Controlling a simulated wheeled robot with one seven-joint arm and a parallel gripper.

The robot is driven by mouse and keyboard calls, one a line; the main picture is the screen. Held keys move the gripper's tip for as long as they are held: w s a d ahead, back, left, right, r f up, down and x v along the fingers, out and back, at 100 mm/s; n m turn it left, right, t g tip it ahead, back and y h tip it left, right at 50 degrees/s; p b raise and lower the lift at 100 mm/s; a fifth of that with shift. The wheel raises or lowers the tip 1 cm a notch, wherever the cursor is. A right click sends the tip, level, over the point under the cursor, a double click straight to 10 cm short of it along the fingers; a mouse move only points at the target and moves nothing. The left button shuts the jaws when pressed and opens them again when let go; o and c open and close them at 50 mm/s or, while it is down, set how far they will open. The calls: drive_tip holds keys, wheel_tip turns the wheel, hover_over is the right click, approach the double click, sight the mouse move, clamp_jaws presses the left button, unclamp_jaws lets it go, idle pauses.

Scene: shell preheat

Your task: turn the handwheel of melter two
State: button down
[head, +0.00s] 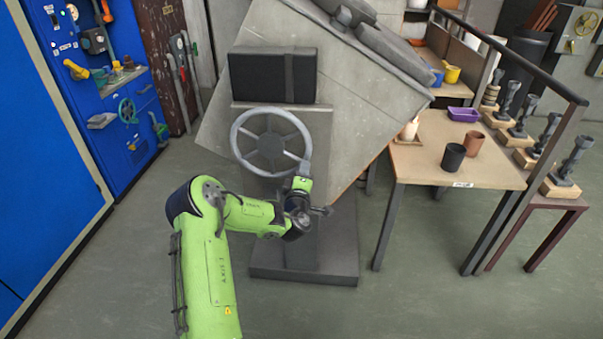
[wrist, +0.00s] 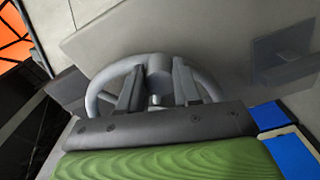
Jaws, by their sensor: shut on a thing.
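A grey spoked handwheel (head: 271,146) stands on the front of a large tilted grey machine (head: 370,115). I cannot read a number on the machine. My gripper (head: 303,170) is at the wheel's lower right rim. In the wrist view, the dark fingers of my gripper (wrist: 158,88) stand on both sides of a short grey cylindrical part at the rim of the handwheel (wrist: 100,86). They are shut on it. The fingers and the gripper body hide part of the wheel in the wrist view.
A wooden table (head: 420,160) with cups and a purple tray (head: 463,114) stands right of the machine. A black railing (head: 520,60) runs beside it. A blue cabinet (head: 40,170) with another small green handwheel (head: 128,111) is at the left. Open floor lies in front.

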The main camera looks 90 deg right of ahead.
drive_tip(key=c, duration=0.8)
unclamp_jaws()
drive_tip(key=w+a, duration=0.1)
drive_tip(key=a, duration=0.4)
drive_tip(key=a+b, duration=0.1)
drive_tip(key=a, duration=0.4)
drive_tip(key=w+a, duration=0.1)
drive_tip(key=a, duration=0.4)
drive_tip(key=shift+w+a+b, duration=0.3)
drive_tip(key=shift+b, duration=0.05)
